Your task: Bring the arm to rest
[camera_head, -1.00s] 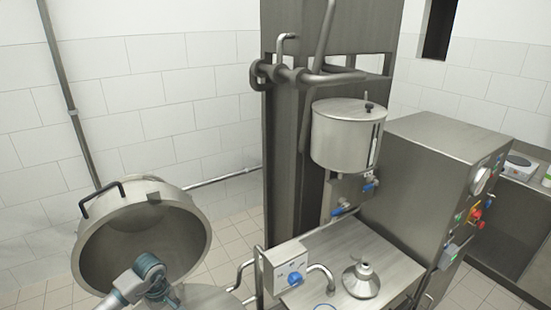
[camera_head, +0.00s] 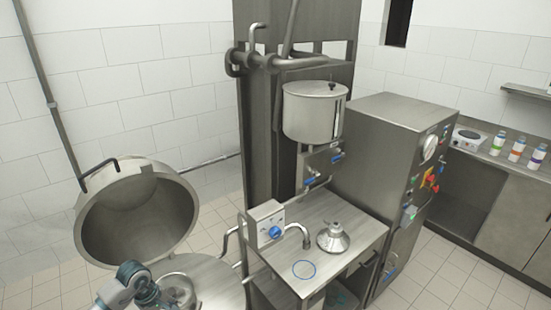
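One of my arms (camera_head: 124,285) comes in at the bottom left, in front of the open pot lid. Its end is at the lower picture edge, beside a round metal vessel top. The fingers cannot be made out, so whether that gripper is open or shut does not show. No held thing is visible. My other arm is not in view.
The large round lid (camera_head: 138,215) stands tilted open at the left. A steel table (camera_head: 345,225) carries a metal funnel-like part (camera_head: 333,238) and a blue ring (camera_head: 304,269). A control cabinet (camera_head: 395,150) stands right. Tiled floor between cabinet and counter (camera_head: 500,200) is clear.

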